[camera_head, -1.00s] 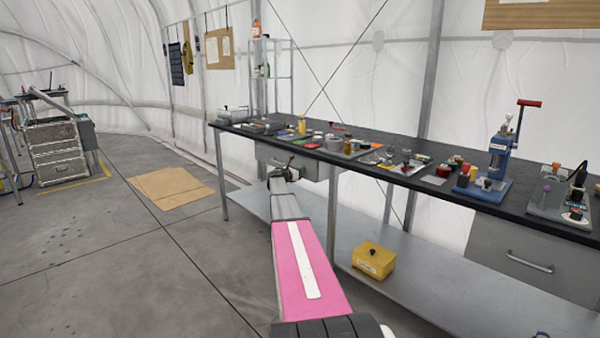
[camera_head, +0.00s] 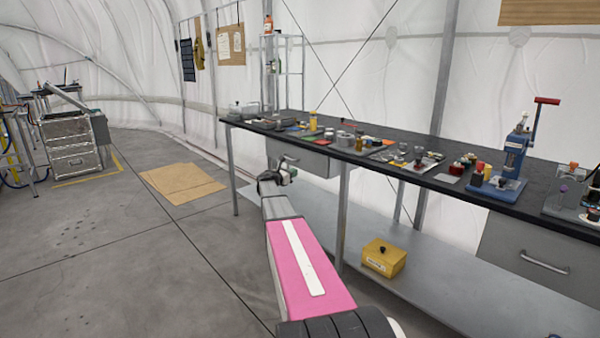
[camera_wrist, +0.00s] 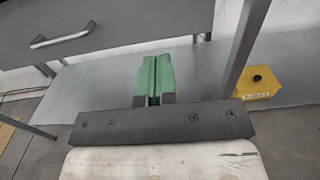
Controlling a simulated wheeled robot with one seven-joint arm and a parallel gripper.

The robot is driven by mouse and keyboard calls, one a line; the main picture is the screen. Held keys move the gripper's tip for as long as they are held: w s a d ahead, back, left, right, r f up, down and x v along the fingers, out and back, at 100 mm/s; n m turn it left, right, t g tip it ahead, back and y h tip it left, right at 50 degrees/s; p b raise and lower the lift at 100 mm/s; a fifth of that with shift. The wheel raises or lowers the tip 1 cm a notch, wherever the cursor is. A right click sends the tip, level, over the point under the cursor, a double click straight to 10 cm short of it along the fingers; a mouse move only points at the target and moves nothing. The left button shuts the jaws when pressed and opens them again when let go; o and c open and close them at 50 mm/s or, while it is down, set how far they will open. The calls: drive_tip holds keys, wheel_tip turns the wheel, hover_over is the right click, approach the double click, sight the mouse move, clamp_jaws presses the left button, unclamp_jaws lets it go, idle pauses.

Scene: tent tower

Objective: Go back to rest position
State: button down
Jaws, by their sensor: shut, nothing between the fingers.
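My gripper (camera_wrist: 154,82) shows in the wrist view with its two green fingers pressed together and nothing between them. In the head view my gripper (camera_head: 287,166) is at the far end of my pink arm, small and partly hidden by my wrist. It hangs in front of the long black-topped workbench (camera_head: 455,188), a little below the level of its top, near the drawer (camera_head: 303,158). I cannot tell the exact gap to the bench.
Several small tools and parts stand along the bench, with a blue press (camera_head: 512,160) at right. A yellow box (camera_head: 384,258) sits on the bench's low shelf (camera_head: 470,290). Brown cardboard sheets (camera_head: 183,182) lie on the floor at left. Grey floor there is open.

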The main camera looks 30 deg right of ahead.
drive_tip(key=shift+s+a, duration=0.15)
drive_tip(key=shift+a, duration=0.4)
drive_tip(key=s+a+f+m+g+y, duration=0.1)
drive_tip(key=s+a+f+m+y, duration=0.35)
drive_tip(key=s+a+f, duration=0.4)
drive_tip(key=s+a+f+m+g+y, duration=0.1)
drive_tip(key=s+a+f+m+y, duration=0.4)
drive_tip(key=s+a, duration=0.55)
drive_tip(key=s+a+f+m+g+y, duration=0.1)
drive_tip(key=s+a+f+m+y, duration=0.1)
drive_tip(key=s+a, duration=0.4)
drive_tip(key=s+a+f+m+y, duration=0.2)
drive_tip(key=s+a+m+y, duration=0.1)
drive_tip(key=s+a+m, duration=0.2)
drive_tip(key=s+a+f+m+g+y, duration=0.1)
drive_tip(key=s+a+f+m+y, duration=0.1)
drive_tip(key=s+a, duration=0.7)
drive_tip(key=s+m+y, duration=0.1)
drive_tip(key=s+m, duration=0.1)
drive_tip(key=s, duration=0.1)
drive_tip(key=shift+f+g, duration=0.3)
drive_tip(key=shift+s+d+m, duration=0.1)
drive_tip(key=shift+m, duration=0.15)
